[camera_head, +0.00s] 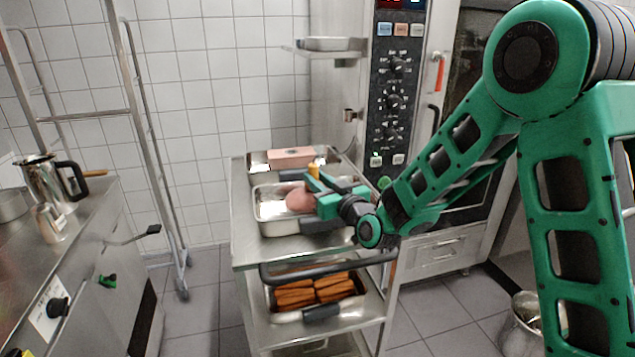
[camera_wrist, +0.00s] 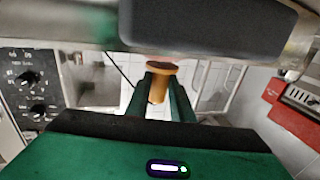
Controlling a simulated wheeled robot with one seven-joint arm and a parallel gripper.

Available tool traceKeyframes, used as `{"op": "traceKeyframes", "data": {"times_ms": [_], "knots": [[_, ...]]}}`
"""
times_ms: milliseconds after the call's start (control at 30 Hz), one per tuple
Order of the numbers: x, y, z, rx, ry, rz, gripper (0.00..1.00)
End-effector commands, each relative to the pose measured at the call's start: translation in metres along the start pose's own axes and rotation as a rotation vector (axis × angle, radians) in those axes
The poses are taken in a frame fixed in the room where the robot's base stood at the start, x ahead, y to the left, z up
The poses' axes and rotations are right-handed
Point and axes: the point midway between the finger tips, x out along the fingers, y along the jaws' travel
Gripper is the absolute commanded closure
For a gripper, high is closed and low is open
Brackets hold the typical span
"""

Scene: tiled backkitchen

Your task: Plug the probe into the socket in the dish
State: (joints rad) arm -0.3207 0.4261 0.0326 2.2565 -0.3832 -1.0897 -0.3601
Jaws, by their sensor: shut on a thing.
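My gripper (camera_head: 318,181) is above the upper shelf of a steel trolley. In the wrist view its green fingers (camera_wrist: 160,98) are shut on the probe (camera_wrist: 158,84), an orange-yellow piece with a wider round top. The probe also shows in the head view as a small yellow spot (camera_head: 313,170). Below and beside my gripper is a metal dish (camera_head: 269,215) with a rounded pink piece (camera_head: 299,200) in it. Behind it a second metal dish (camera_head: 256,169) holds a pink block (camera_head: 291,157). I cannot make out a socket in either dish. My gripper hides part of the front dish.
The trolley's lower shelf bears a tray of brown pieces (camera_head: 315,291) behind a dark handle bar (camera_head: 325,268). An oven with a knob panel (camera_head: 391,100) stands close on the right. A counter with a steel jug (camera_head: 45,185) is at left. A rack frame (camera_head: 150,140) stands between.

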Motion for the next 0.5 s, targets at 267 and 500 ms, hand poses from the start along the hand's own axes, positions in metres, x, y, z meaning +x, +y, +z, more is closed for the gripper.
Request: {"op": "traceKeyframes", "data": {"times_ms": [267, 500], "knots": [[-0.0002, 0.0014, 0.0007, 0.0, 0.0, 0.002, 1.0], [-0.0001, 0.0012, 0.0046, 0.0, -0.001, 0.001, 1.0]]}}
